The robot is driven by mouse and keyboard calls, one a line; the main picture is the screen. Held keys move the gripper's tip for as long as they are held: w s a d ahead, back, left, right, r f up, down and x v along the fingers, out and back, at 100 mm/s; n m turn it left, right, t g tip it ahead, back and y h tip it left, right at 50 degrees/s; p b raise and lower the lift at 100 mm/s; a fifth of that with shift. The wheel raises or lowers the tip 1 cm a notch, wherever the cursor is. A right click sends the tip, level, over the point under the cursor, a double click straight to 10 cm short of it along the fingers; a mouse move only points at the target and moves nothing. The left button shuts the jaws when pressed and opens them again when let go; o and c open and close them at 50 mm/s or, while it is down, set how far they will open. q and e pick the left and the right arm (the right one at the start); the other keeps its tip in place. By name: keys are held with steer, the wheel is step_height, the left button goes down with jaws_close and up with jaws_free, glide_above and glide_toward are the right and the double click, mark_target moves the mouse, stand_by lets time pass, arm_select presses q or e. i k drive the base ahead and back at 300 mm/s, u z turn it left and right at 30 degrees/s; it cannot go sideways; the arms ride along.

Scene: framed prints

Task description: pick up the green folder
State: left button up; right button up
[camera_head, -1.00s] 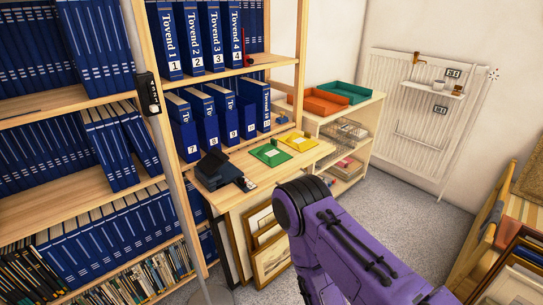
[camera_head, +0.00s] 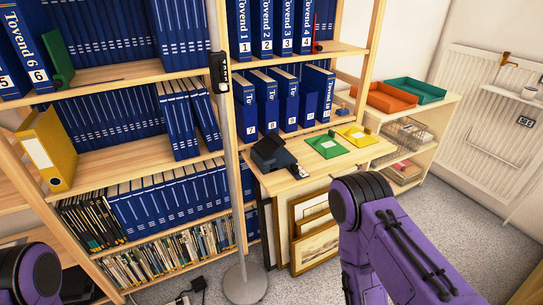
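A green upright folder (camera_head: 57,60) stands on the upper shelf at the far left, beside the blue binder labelled 6. A second green item (camera_head: 327,145), flat with a white label, lies on the small wooden desk next to a similar yellow one (camera_head: 356,135). I cannot tell whether the flat ones are folders or trays. My purple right arm shows at the lower right and part of my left arm at the lower left corner. Neither gripper is in view.
A thin metal pole (camera_head: 230,160) on a round base stands before the shelves. A yellow binder (camera_head: 48,150) stands at left. A black device (camera_head: 275,155) sits on the desk (camera_head: 300,178), framed prints (camera_head: 313,240) lean below. Grey carpet is open at right.

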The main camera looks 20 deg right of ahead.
mark_target(325, 145)
steer(key=z, duration=2.1)
steer(key=i, duration=2.7)
steer(key=u, duration=2)
